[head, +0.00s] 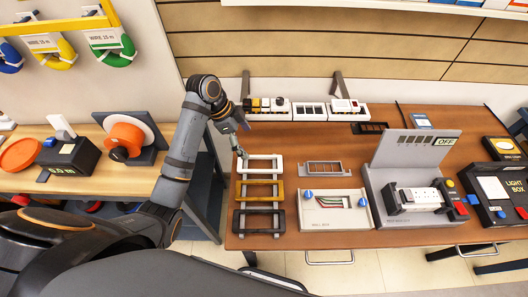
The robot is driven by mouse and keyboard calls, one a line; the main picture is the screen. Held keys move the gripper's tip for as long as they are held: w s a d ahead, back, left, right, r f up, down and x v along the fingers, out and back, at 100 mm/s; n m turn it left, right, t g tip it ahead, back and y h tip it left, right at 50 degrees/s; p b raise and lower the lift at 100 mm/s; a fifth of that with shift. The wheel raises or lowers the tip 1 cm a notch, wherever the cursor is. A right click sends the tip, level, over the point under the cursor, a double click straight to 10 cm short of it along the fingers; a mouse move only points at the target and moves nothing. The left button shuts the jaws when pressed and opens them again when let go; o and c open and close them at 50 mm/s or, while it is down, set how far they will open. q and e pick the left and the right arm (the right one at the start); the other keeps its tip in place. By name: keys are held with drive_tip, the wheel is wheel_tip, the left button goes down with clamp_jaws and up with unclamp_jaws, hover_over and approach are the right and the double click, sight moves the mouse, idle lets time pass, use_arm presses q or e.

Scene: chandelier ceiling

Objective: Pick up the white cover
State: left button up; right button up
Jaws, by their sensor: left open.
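I cannot tell whether the fingertips touch the cover. The gripper hides part of the cover's left corner. My right gripper is not in view.
A yellow frame (262,198) and a black frame (259,230) lie below the cover. To the right are a small slotted plate (327,169), a wall box (349,222) and a grey tester (408,215). A strip of modules (310,111) stands behind.

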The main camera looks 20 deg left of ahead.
use_arm(q)
drive_tip(key=x, duration=0.3)
drive_tip(key=s+p+x, duration=0.1)
drive_tip(key=x, duration=0.2)
drive_tip(key=shift+s+d+f, duration=0.15)
drive_tip(key=shift+d+f, duration=0.05)
drive_tip(key=p+x, duration=0.1)
drive_tip(key=x, duration=0.2)
drive_tip(key=shift+f, duration=0.35)
drive_tip(key=c, duration=1.2)
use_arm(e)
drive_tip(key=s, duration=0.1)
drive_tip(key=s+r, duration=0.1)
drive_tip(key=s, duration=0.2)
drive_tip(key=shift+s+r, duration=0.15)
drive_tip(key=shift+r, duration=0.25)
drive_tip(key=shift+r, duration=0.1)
